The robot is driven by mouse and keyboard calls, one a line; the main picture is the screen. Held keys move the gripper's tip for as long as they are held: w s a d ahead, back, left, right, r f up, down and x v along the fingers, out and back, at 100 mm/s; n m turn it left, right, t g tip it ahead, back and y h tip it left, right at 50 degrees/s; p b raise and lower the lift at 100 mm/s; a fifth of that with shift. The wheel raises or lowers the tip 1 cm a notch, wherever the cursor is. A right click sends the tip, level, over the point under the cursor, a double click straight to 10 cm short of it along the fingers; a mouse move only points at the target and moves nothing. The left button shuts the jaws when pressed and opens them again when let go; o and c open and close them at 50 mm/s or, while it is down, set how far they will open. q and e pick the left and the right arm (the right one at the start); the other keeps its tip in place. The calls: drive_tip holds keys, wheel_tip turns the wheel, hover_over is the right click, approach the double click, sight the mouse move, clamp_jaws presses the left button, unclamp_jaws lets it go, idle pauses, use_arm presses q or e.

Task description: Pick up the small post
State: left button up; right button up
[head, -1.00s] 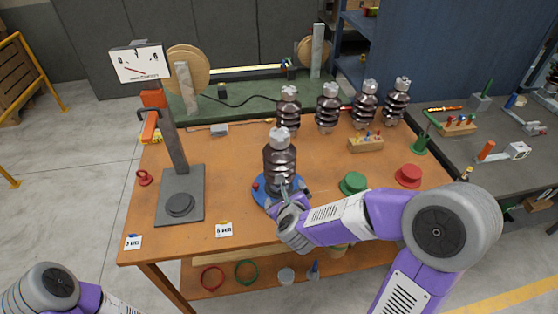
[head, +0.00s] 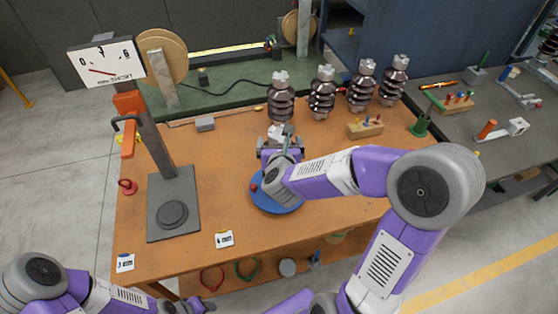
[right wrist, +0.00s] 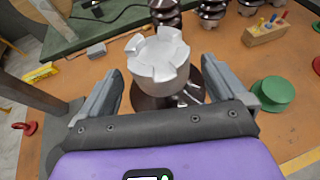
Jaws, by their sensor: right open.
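A dark brown ribbed post with a notched silver cap (head: 276,131) stands on the blue round base (head: 284,209) at the middle of the table. My arm and gripper hide most of its body in the head view. In the right wrist view its silver cap (right wrist: 160,60) sits between the fingers. My right gripper (head: 281,143) is open, with one finger on each side of the cap and gaps showing in the right wrist view (right wrist: 165,75). My left gripper (head: 197,304) is low at the bottom edge, and its jaws are unclear.
Several similar ribbed posts (head: 322,92) stand in a row behind. A gauge stand (head: 172,195) is on the left. A wooden block with coloured pegs (head: 365,129) is to the right, and a green cap (right wrist: 272,92) shows in the right wrist view.

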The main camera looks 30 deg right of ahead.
drive_tip(key=shift+x, duration=1.6)
drive_tip(key=shift+s, duration=0.1)
clamp_jaws()
drive_tip(key=shift+d+r, duration=0.1)
drive_tip(key=shift+r, duration=0.15)
